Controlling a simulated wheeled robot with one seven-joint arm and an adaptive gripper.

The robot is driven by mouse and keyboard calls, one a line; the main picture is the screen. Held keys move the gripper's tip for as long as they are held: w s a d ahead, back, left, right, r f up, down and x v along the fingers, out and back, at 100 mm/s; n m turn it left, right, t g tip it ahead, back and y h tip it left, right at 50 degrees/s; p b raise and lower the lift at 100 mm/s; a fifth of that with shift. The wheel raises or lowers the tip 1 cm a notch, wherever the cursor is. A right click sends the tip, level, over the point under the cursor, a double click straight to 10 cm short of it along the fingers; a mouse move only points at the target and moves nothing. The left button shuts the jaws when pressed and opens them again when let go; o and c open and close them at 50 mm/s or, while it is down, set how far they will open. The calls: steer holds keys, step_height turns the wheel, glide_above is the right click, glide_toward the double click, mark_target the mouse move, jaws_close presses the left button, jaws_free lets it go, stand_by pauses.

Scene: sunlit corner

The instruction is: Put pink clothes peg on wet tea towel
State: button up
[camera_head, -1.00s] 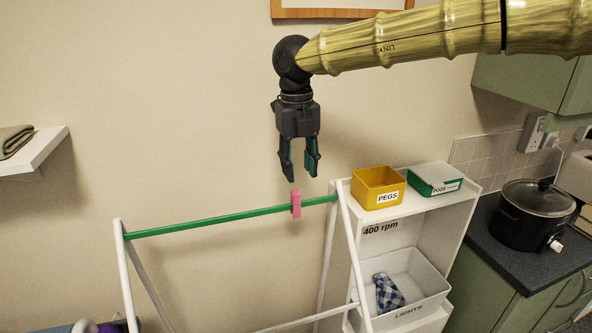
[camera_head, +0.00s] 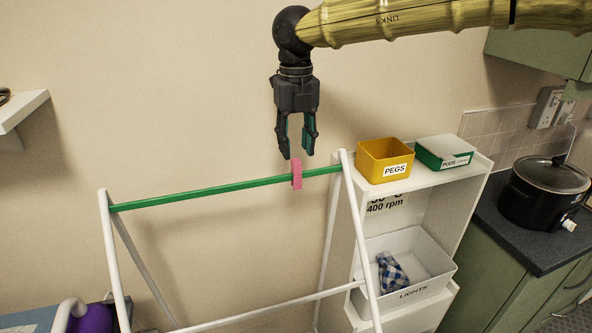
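A pink clothes peg (camera_head: 297,174) is clipped on the green rail (camera_head: 230,188) of a white drying rack, near the rail's right end. I cannot tell whether the fingertips line up with the peg in depth. A blue and white checked cloth (camera_head: 391,271) lies in the white bin marked LIGHTS (camera_head: 432,268). It may be the tea towel; whether it is wet cannot be told. No cloth hangs on the green rail.
A yellow PEGS box (camera_head: 385,160) and a green and white PODS box (camera_head: 445,152) stand on top of the white shelf unit (camera_head: 432,181). The rack's white frame (camera_head: 362,240) stands before the unit. A slow cooker (camera_head: 543,193) sits on the right counter.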

mark_target(296, 160)
steer(key=shift+s+d+f+b, duration=0.1)
steer(key=shift+s+f+b, duration=0.35)
steer(key=shift+s+f, duration=0.7)
steer(key=shift+f, duration=0.1)
steer(key=shift+w+f, duration=0.6)
steer(key=shift+w, duration=0.15)
steer(key=shift+s+r, duration=0.35)
steer(key=shift+s, duration=0.15)
steer(key=shift+c, duration=1)
steer(key=shift+w+f, duration=0.2)
steer(key=shift+w, duration=0.1)
steer(key=c, duration=0.5)
steer(key=shift+o, duration=0.2)
steer(key=shift+s+r, duration=0.15)
steer(key=shift+r, duration=0.05)
step_height(296, 160, up, 7)
steer(key=p, duration=0.6)
steer(key=shift+f+p, duration=0.1)
steer(key=shift+p, duration=0.25)
